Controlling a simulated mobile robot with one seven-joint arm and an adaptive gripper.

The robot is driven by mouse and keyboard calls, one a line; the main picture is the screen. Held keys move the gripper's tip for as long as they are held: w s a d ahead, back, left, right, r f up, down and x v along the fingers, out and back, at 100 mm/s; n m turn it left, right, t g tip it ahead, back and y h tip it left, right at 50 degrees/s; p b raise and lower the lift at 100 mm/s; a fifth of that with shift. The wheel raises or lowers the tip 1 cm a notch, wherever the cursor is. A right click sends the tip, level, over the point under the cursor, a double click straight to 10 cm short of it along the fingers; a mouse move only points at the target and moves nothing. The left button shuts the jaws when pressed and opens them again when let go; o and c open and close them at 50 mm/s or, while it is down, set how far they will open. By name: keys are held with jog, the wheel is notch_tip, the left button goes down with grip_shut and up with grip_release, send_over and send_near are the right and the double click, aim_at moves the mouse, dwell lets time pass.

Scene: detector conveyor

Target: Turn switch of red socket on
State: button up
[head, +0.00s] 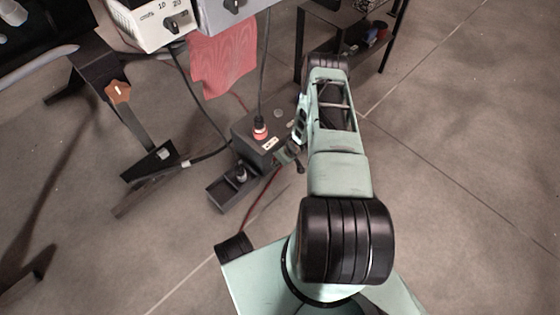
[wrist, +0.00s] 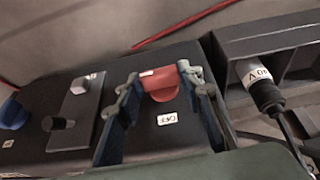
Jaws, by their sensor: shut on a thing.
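A dark box (head: 248,133) stands on the floor in the middle of the head view, with a red and white round part on top. In the wrist view a red switch (wrist: 161,84) with a small white mark sits on the box's dark face (wrist: 185,133). A white label lies just below it. My gripper (wrist: 164,88) has one finger on each side of the red switch and is shut on it. In the head view my gripper (head: 290,153) is at the box's right side, and the switch is hidden there.
In the wrist view a grey plate with a black knob (wrist: 78,110) and a blue part (wrist: 13,113) lie left of the switch. A black tray (head: 228,193) with a cabled plug (wrist: 262,88) adjoins the box. Cables and a red cloth (head: 222,62) hang nearby.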

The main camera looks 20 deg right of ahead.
jog(key=shift+w+d+y, duration=0.1)
jog(key=shift+y, duration=0.2)
dwell(0.5)
jog(key=o, duration=1.2)
jog(key=shift+c, duration=0.2)
jog(key=shift+r, duration=0.1)
jog(key=v, duration=1.2)
